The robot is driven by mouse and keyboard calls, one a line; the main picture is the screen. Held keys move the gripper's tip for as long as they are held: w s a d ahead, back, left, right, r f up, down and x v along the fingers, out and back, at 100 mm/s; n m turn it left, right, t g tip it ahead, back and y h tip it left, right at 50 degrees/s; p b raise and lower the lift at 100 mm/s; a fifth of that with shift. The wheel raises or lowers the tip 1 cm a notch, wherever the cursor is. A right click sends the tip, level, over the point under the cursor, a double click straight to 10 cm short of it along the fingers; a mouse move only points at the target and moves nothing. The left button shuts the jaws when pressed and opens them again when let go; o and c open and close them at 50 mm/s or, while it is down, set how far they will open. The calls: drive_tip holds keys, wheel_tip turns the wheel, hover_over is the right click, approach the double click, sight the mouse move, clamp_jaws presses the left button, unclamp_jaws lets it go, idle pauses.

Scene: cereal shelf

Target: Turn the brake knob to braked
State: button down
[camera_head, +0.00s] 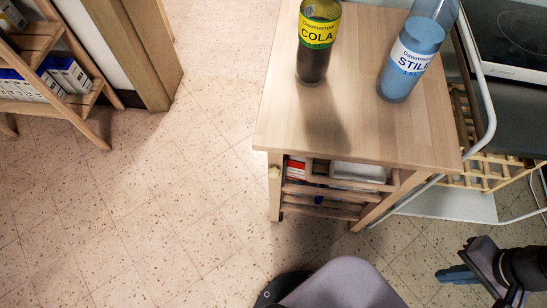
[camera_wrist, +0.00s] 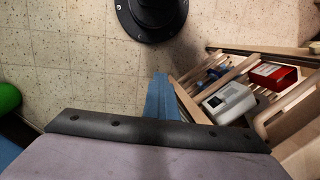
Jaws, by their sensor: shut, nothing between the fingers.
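I cannot make out a brake knob for certain in either view. A small pale round piece (camera_head: 274,172) sits on the near left leg of the wooden cart (camera_head: 290,120) in the head view, and I cannot tell whether it is the knob. My gripper (camera_head: 455,274) is at the lower right of the head view, apart from the cart and to the right of its near side. Its blue fingers are together and empty. In the wrist view the gripper (camera_wrist: 160,98) points toward the floor beside the slatted shelf (camera_wrist: 185,105).
A cola bottle (camera_head: 315,45) and a blue water bottle (camera_head: 410,60) stand on the cart. A white-grey box (camera_wrist: 228,102) and a red box (camera_wrist: 273,76) lie on its lower shelf. A metal-railed rack (camera_head: 485,95) adjoins the right side.

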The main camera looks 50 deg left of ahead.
drive_tip(key=shift+g+y, duration=0.5)
drive_tip(key=shift+w+d+f+b, duration=0.2)
drive_tip(key=shift+f+b, duration=0.3)
drive_tip(key=shift+f, duration=0.4)
drive_tip(key=shift+w+d+f+b, duration=0.15)
drive_tip(key=shift+f+b, duration=0.3)
drive_tip(key=shift+f, duration=0.4)
drive_tip(key=shift+w+d+f+b, duration=0.2)
drive_tip(key=shift+f+b, duration=0.3)
drive_tip(key=shift+f, duration=0.4)
drive_tip(key=c, duration=1.6)
unclamp_jaws()
drive_tip(key=shift+s+d+p, duration=0.7)
drive_tip(key=shift+s+d, duration=1.4)
drive_tip(key=shift+s, duration=0.05)
